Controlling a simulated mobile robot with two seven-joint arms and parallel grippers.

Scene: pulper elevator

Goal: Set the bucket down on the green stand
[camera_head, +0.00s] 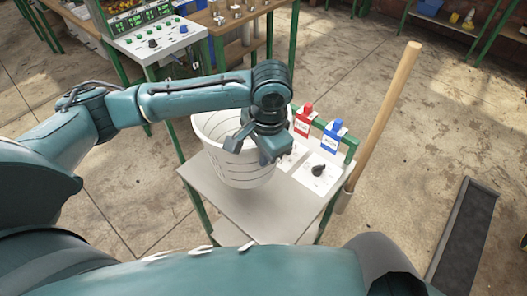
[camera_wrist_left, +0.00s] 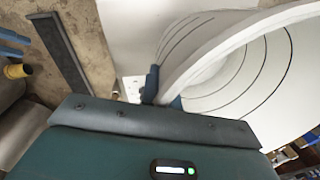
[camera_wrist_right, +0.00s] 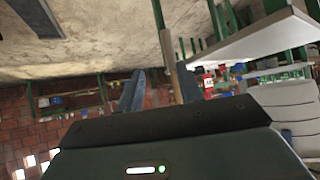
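The white bucket (camera_head: 225,165) with dark ring lines is upright over the green-legged stand's grey-white top (camera_head: 262,212). My left gripper (camera_head: 258,146) is at the bucket's right rim. In the left wrist view its fingers (camera_wrist_left: 162,93) straddle the rim of the bucket (camera_wrist_left: 245,75), shut on it. In the right wrist view, the picture is upside down and a gap seems to show between the bucket (camera_wrist_right: 290,108) and the stand top (camera_wrist_right: 262,38). My right gripper (camera_wrist_right: 158,88) is open and empty, away from the bucket; it is not visible in the head view.
A control console (camera_head: 158,42) stands behind. The stand top's front is clear.

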